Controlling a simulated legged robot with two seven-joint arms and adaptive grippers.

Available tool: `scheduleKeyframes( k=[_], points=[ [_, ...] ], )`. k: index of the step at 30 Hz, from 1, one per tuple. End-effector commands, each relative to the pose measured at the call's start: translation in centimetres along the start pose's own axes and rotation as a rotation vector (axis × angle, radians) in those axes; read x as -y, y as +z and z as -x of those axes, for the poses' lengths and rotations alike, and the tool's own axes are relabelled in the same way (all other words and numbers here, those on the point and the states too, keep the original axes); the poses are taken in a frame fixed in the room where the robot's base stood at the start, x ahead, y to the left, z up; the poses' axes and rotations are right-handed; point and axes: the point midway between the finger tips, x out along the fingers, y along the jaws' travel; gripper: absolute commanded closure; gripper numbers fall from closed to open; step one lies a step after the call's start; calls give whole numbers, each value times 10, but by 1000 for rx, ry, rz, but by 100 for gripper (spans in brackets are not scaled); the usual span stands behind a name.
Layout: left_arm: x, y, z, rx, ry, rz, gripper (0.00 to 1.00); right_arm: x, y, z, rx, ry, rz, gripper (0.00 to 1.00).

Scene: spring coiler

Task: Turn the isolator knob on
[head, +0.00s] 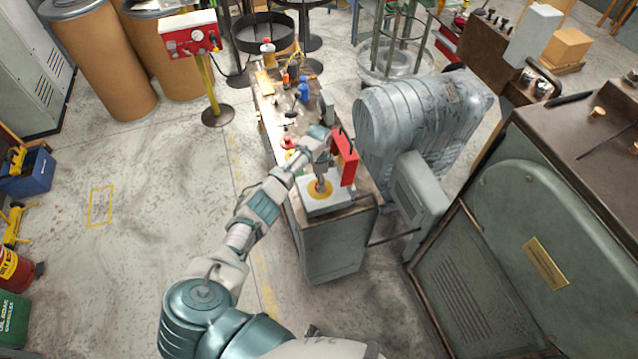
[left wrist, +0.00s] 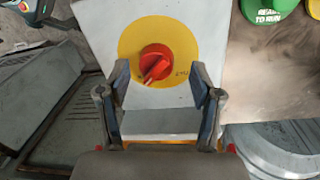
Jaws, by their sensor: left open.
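The isolator is a pale grey box (head: 338,202) on the near end of a narrow bench, with a yellow disc on its top. In the left wrist view its red knob (left wrist: 155,62) sits at the middle of the yellow disc (left wrist: 183,38). The knob's pointer end is turned down and left; small lettering on the disc is too blurred to read. My left gripper (left wrist: 160,82) is open, its fingertips on either side of the knob's lower part, with gaps visible. In the head view this gripper (head: 321,178) is over the disc and hides most of the knob. My right gripper is not in view.
A red box (head: 345,157) stands right beside my left gripper. Bottles and tools crowd the bench (head: 335,245) behind. A large grey motor housing (head: 415,115) is close on the right. A green "READY TO RUN" disc (left wrist: 266,10) shows in the wrist view.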

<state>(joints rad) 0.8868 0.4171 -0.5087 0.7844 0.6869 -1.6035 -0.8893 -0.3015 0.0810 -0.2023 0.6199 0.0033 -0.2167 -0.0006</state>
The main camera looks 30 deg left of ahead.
Motion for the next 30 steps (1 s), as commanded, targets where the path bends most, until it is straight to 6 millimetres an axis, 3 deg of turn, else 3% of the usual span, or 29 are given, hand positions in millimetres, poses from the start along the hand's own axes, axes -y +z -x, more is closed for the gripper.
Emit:
scheduleKeyframes(
  k=[6,13,18,30],
  points=[
    [2,2,50,-2,-4,0,35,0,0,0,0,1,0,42],
    [2,4,90,-2,-1,2,35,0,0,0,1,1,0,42],
    [2,4,100,0,1,2,35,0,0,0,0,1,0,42],
    [2,4,101,0,1,2,35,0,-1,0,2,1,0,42]
  ],
)
